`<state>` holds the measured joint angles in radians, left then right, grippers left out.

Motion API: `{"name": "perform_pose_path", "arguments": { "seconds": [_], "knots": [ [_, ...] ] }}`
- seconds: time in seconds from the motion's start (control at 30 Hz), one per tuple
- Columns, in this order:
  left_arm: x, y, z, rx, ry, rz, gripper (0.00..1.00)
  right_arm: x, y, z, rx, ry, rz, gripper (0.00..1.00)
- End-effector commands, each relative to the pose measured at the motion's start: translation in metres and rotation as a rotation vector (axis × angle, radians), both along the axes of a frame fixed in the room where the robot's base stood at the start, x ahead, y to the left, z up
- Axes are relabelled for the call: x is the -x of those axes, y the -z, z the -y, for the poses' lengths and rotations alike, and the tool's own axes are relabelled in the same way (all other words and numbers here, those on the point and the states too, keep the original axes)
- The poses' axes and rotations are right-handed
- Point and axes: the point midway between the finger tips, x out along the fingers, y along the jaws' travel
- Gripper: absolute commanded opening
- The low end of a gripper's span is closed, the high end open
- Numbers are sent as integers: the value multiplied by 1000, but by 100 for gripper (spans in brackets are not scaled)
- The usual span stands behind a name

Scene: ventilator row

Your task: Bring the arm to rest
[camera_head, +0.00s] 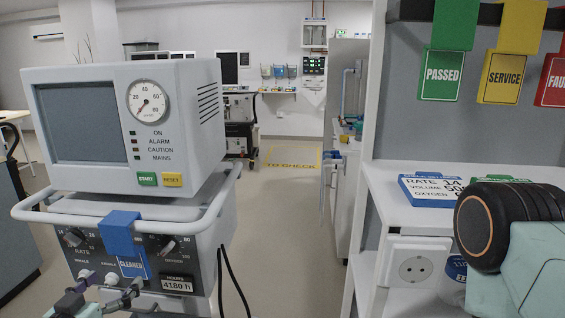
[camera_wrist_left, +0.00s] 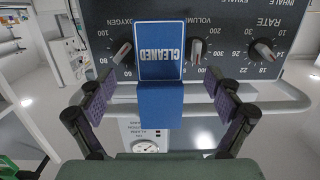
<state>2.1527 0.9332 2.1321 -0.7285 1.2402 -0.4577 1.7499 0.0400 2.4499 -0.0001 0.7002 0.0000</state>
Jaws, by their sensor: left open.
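My left gripper (camera_head: 100,300) is low at the left in the head view, in front of the ventilator (camera_head: 135,115). Its fingers are spread open in the left wrist view (camera_wrist_left: 160,102). The blue CLEANED tag (camera_head: 121,233) hangs over the ventilator's front rail. In the left wrist view the tag (camera_wrist_left: 160,60) appears upside down, between and beyond the open fingers, with clear gaps on both sides. Part of my right arm (camera_head: 510,225) shows at the right edge. My right gripper is out of view.
A white shelf (camera_head: 390,200) at the right holds a blue RATE/VOLUME/OXYGEN card (camera_head: 430,190). PASSED (camera_head: 441,75), SERVICE (camera_head: 502,75) and red (camera_head: 552,80) tags hang above it. A socket (camera_head: 416,268) is below. The floor (camera_head: 285,220) between ventilator and shelf is clear.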

Motion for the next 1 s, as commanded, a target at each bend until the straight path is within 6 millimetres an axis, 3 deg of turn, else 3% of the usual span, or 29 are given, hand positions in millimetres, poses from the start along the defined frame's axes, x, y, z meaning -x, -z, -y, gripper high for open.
{"name": "perform_pose_path", "arguments": {
  "seconds": [0.67, 1.0],
  "knots": [
    [-69, 8, 5, -2, 4, 2, 91, 0, 0, 0, 0, 0, 0, 40],
    [-67, -4, 4, 1, 2, 1, 91, 0, -9, 0, 0, 0, 0, 40]
  ]
}}
